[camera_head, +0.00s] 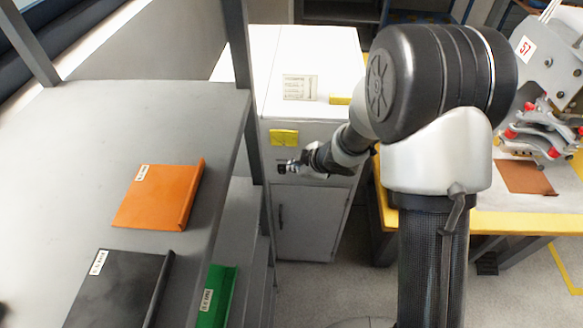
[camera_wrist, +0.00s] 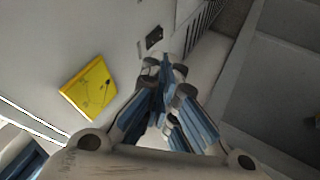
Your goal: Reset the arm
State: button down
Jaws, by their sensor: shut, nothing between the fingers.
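My arm reaches forward and left from its column in the head view. My gripper (camera_head: 288,167) is at its far end, in front of the white cabinet (camera_head: 312,215). In the wrist view my gripper (camera_wrist: 170,85) has its blue-padded fingers together, with nothing between them. The cabinet's pale front face shows behind the fingers there, with a yellow label (camera_wrist: 88,88) to their left. I cannot tell the exact gap between the fingertips and the cabinet.
A grey shelf (camera_head: 60,120) at left bears an orange angled sheet (camera_head: 155,197) and a black one (camera_head: 112,290). A green one (camera_head: 217,295) lies lower. At right, a yellow-edged bench (camera_head: 520,225) holds a clamp machine (camera_head: 550,75) and a brown plate (camera_head: 525,177).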

jog(key=shift+v, duration=0.95)
jog(key=shift+w+r, duration=0.15)
jog(key=s+d+r+m+t+h, duration=0.1)
jog(key=s+d+r+m+h, duration=0.25)
jog(key=d+r, duration=0.4)
jog(key=s+d+r+m+t+h, duration=0.1)
jog(key=s+d+r+m+h, duration=0.1)
jog(key=d+r+m, duration=0.35)
jog(key=s+r+m+g+b, duration=0.1)
jog(key=s+r+m, duration=0.2)
jog(key=s, duration=1)
jog(key=s+r+m+g, duration=0.2)
jog(key=s+r+m, duration=0.1)
jog(key=s, duration=1)
jog(key=shift+s+r+m+g+y+b, duration=0.15)
jog(key=shift+m+g+y+b, duration=0.15)
jog(key=shift+m+y+b, duration=0.25)
